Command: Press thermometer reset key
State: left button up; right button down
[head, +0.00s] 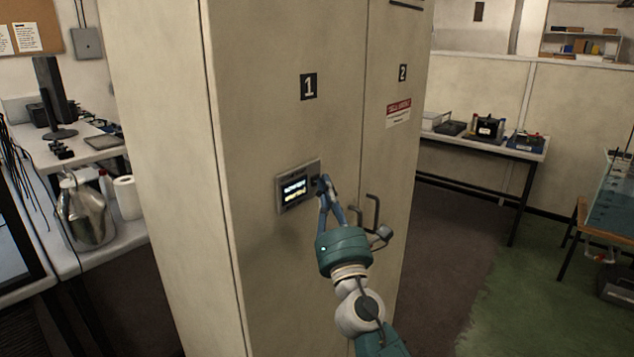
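The thermometer panel (297,187) is a small grey box with a lit display, mounted on door 1 of a tall beige cabinet. My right gripper (322,184) is at the right side of the panel, with its fingertips close together over or against the panel's right edge. I cannot tell whether the tips touch it. The reset key cannot be made out; the fingertips cover that part of the panel. The fingers appear shut with nothing visible between them. My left gripper is not in the head view.
The cabinet (285,110) has door handles (372,211) just right of my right gripper. On the left, a bench holds a monitor (53,97), a metal jug (84,211) and a paper roll (128,197). A table (480,143) with instruments stands behind right. The floor right of the cabinet is open.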

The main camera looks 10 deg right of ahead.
dwell(0.6)
jog(key=shift+s+d, duration=0.4)
jog(key=shift+s, duration=0.15)
jog(key=s+d, duration=0.1)
jog(key=s, duration=0.1)
jog(key=s+d+p, duration=0.1)
jog(key=s+d, duration=0.1)
jog(key=shift+p, duration=0.3)
dwell(0.5)
